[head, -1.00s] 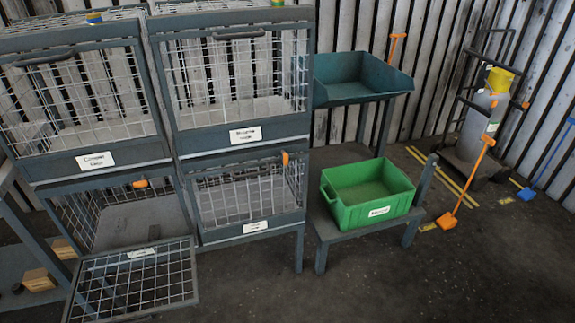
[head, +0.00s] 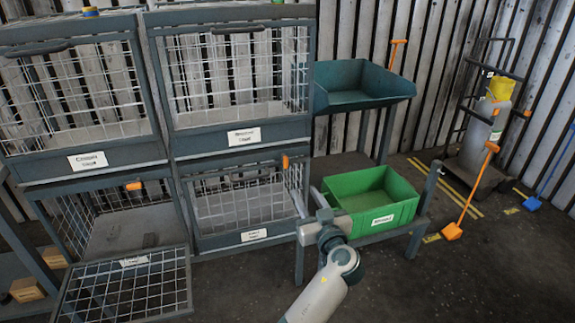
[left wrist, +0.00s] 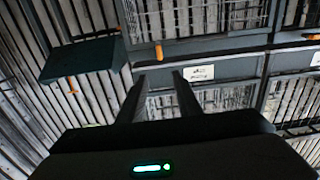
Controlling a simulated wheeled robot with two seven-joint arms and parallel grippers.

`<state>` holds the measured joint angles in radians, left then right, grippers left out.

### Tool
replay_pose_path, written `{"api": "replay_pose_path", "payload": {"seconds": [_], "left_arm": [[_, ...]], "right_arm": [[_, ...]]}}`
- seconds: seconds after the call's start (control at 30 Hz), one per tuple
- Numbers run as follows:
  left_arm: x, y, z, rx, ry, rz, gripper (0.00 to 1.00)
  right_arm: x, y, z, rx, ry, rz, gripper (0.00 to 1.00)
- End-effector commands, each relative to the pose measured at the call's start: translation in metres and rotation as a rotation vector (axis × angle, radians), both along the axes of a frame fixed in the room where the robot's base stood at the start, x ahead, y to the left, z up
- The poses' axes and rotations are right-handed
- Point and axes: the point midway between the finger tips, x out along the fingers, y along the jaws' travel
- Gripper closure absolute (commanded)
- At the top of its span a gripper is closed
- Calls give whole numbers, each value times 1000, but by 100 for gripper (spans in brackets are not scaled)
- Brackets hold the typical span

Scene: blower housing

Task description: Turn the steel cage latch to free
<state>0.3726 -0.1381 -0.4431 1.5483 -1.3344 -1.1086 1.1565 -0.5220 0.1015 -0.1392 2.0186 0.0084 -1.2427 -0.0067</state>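An orange latch (head: 285,161) stands upright at the top right of the closed lower-right cage (head: 246,203). That cage's label (head: 254,235) is too small to read, so I cannot confirm it is the steel cage. My left gripper (head: 308,202) is open and empty, in front of this cage's right edge, below the latch and apart from it. In the left wrist view, which is upside down, the latch (left wrist: 158,50) shows beyond the gap between my two spread fingers (left wrist: 158,84). My right gripper is not in view.
The lower-left cage's door (head: 125,285) hangs open; its orange latch (head: 134,186) lies sideways. A green bin (head: 372,200) sits on a low stand just right of my gripper. A teal tray (head: 360,88) stands behind. The floor at front right is clear.

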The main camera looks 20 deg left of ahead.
Motion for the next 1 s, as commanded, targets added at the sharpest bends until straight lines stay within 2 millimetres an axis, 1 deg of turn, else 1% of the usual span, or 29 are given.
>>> {"api": "replay_pose_path", "payload": {"seconds": [0.27,0.47,0.63,0.77,1.0], "left_arm": [[5,3,0,2,1,-1,69],[20,14,1,4,1,-1,69],[42,29,1,5,1,0,69],[62,42,1,4,3,-1,69],[98,67,1,4,3,0,69]], "right_arm": [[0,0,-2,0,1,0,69],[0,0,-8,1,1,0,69],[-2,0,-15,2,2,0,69],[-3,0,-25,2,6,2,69],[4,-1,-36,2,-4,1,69]]}}
